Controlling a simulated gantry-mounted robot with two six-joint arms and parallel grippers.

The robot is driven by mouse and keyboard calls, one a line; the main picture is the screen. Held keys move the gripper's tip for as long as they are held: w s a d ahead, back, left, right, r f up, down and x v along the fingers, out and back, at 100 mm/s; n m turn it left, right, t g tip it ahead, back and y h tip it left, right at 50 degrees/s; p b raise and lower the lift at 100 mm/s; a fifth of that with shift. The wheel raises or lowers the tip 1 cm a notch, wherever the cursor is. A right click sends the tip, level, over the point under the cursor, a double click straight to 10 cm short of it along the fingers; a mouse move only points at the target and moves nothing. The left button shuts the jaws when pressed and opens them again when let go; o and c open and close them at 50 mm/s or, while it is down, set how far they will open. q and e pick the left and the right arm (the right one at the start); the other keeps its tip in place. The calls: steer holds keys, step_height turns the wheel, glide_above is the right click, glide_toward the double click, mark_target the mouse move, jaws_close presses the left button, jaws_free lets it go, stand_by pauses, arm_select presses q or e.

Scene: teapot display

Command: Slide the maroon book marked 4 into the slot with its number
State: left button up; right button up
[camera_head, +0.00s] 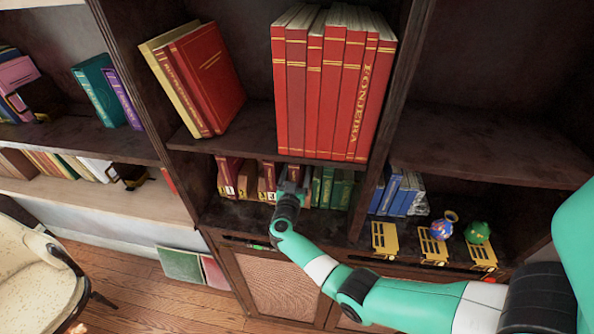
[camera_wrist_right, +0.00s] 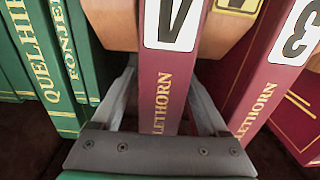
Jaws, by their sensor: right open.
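In the right wrist view, a maroon book (camera_wrist_right: 163,95) with gold lettering stands between my right gripper's fingers (camera_wrist_right: 165,85). Its white label is cut off by the frame edge and shows part of a numeral that fits an upside-down 4. The fingers are open, one on each side of the spine; I cannot tell whether they touch it. A maroon book marked 3 (camera_wrist_right: 287,50) is to the right. A brown block (camera_wrist_right: 222,35) with a yellow plate sits behind. In the head view, my right gripper (camera_head: 291,180) reaches the lower shelf and hides that book. My left gripper is not in view.
Labelled maroon books (camera_head: 229,172) and brown blocks stand left of my gripper, green books (camera_head: 330,188) right. Blue books (camera_head: 398,190) and small ornaments (camera_head: 442,229) lie beyond the upright. Bare shelf (camera_head: 240,214) shows in front.

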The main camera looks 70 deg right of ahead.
steer(key=s+a, duration=0.2)
steer(key=a, duration=0.8)
steer(key=shift+a+p, duration=0.35)
steer(key=shift+p, duration=0.05)
steer(key=shift+r, duration=0.1)
